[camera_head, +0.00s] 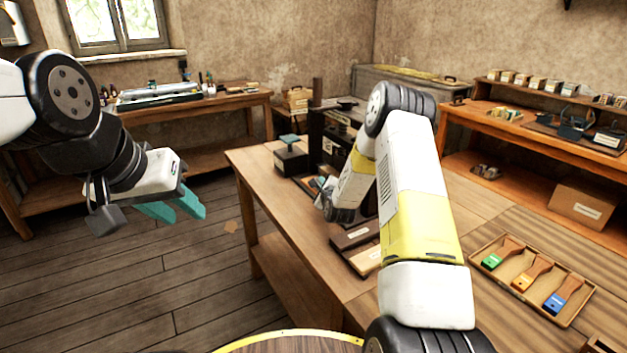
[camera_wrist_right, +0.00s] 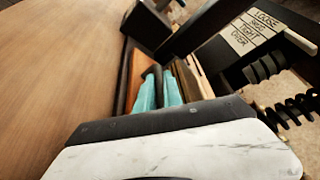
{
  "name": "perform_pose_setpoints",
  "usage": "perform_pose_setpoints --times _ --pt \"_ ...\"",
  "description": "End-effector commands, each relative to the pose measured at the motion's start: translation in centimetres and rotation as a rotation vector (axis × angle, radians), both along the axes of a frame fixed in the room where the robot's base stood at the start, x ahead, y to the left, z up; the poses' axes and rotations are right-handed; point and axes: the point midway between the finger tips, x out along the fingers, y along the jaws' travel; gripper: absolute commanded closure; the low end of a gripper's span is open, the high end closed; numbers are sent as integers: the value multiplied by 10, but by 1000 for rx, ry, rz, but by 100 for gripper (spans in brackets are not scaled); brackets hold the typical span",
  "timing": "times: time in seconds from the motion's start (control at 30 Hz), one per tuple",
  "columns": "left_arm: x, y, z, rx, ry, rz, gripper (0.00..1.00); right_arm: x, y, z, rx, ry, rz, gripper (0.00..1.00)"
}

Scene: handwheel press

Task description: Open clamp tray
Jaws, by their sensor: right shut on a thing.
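The black press (camera_head: 335,140) stands on the wooden bench in the head view. In the right wrist view my right gripper (camera_wrist_right: 160,92) has its teal fingers closed around a thin dark bar (camera_wrist_right: 155,74), which looks like the clamp tray's handle. Brown and tan strips lie beside the bar. The tray itself is mostly hidden, so I cannot tell how far out it is. My left gripper (camera_head: 178,208) is open and empty above the floor, left of the bench.
A label card (camera_wrist_right: 253,31) reading LOOSE, SNUG, TIGHT and a further word sits on the press beside a dark spring (camera_wrist_right: 262,68). A dark box (camera_head: 291,160) stands left of the press.

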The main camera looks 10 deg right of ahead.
Motion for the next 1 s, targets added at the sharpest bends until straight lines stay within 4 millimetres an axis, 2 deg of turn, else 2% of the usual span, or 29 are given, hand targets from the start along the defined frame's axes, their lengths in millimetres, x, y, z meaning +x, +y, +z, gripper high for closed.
perform_pose_setpoints --times 0.63,0.77,1.0 --pt "0 0 0 0 0 0 64 -2 5 0 0 0 0 100" --pt "0 0 0 0 0 0 64 -8 20 0 2 1 2 100" --pt "0 0 0 0 0 0 64 -27 66 -1 3 2 3 100"
